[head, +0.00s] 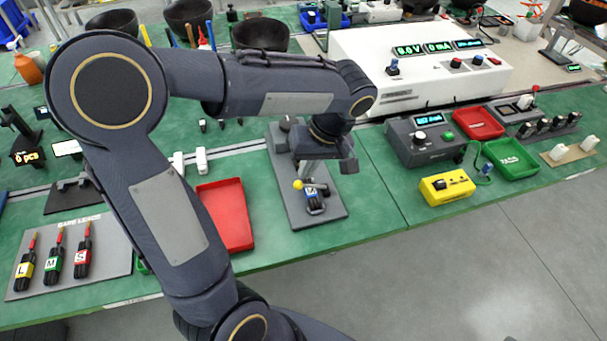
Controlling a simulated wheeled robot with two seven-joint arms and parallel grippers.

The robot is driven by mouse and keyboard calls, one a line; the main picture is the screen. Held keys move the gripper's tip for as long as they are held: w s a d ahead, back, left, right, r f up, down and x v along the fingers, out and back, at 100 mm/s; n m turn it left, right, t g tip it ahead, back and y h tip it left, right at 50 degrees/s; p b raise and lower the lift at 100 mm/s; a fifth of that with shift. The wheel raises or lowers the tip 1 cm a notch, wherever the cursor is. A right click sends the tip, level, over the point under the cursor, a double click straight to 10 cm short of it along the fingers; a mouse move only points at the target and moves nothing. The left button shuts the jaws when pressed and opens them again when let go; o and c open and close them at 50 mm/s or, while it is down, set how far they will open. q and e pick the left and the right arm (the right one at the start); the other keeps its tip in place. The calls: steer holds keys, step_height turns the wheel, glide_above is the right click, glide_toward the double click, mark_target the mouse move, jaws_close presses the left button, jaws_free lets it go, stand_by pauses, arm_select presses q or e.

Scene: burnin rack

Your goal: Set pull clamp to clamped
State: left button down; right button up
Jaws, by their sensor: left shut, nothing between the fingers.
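A dark grey fixture plate (335,213) lies on the green bench near its front edge. A small yellow ball knob (298,184) shows on it, and I take this to be the pull clamp's handle. My left gripper (326,172) is over the plate, pointing down, just behind and above the knob, shut and empty. I cannot tell whether it touches the knob. My wrist hides part of the fixture, so the clamp's jaw and state are unclear. My right gripper is not in view.
Right are a grey tester (427,140), a yellow box (446,187) and a green tray (510,157). A white power supply (420,75) stands behind. Bench right of the plate is clear.

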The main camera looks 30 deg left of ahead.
mark_target(296, 186)
arm_select(q)
steer(key=shift+x, duration=1.4)
steer(key=f+t+b, duration=0.1)
steer(key=b, duration=0.1)
steer(key=s+a+f+h+b, duration=0.1)
steer(key=b, duration=0.1)
steer(key=shift+s+t+h, duration=0.15)
steer(key=shift+t+h, duration=0.15)
steer(key=shift+t, duration=0.1)
steer(key=shift+s+a+f+b, duration=0.15)
steer(key=shift+f+b, duration=0.05)
steer(key=shift+b, duration=0.2)
steer(key=shift+r, duration=0.15)
